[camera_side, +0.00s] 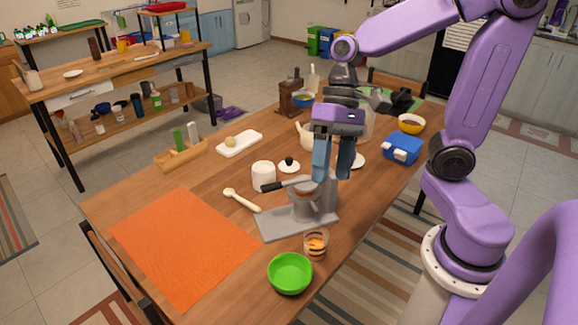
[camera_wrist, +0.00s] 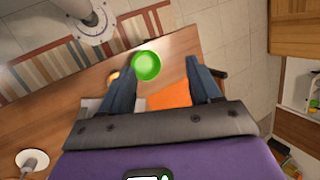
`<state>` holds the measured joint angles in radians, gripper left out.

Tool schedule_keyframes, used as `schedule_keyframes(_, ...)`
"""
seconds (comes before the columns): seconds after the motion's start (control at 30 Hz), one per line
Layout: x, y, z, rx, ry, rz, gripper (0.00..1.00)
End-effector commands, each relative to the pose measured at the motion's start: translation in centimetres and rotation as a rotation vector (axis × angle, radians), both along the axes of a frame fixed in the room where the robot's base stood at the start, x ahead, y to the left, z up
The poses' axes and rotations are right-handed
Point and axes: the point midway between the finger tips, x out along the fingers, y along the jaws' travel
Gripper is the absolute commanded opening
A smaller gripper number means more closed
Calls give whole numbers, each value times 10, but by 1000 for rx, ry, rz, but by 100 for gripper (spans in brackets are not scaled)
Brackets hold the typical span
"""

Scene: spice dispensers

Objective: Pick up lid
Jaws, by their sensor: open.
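The lid (camera_side: 289,165), white with a dark knob, lies on the wooden table in the side view. It is beside and behind a white jar (camera_side: 263,175). My gripper (camera_side: 333,168) is open and empty, its blue fingers pointing down above the grey machine and to the right of the lid. In the wrist view my gripper's two fingers (camera_wrist: 160,65) are spread wide with nothing held between them. I cannot make out the lid in the wrist view.
The grey machine (camera_side: 287,223) with a black handle stands near my fingers. A green bowl (camera_side: 290,273), a glass (camera_side: 315,244), a wooden spoon (camera_side: 241,199) and a white board (camera_side: 239,144) are around it. The orange mat (camera_side: 185,245) is bare.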

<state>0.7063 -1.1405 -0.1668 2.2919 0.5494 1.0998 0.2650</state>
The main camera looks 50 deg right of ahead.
Motion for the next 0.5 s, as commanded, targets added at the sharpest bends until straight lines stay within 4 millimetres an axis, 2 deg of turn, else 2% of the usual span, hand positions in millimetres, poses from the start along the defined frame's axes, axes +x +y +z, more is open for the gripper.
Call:
schedule_keyframes(0.03,14,-1,0,23,33,-101,63)
schedule_keyframes(0.27,75,-13,3,152,167,-537,63)
schedule_keyframes(0.37,104,-26,5,215,219,-727,63)
schedule_keyframes(0.5,143,-53,7,316,288,-992,63)
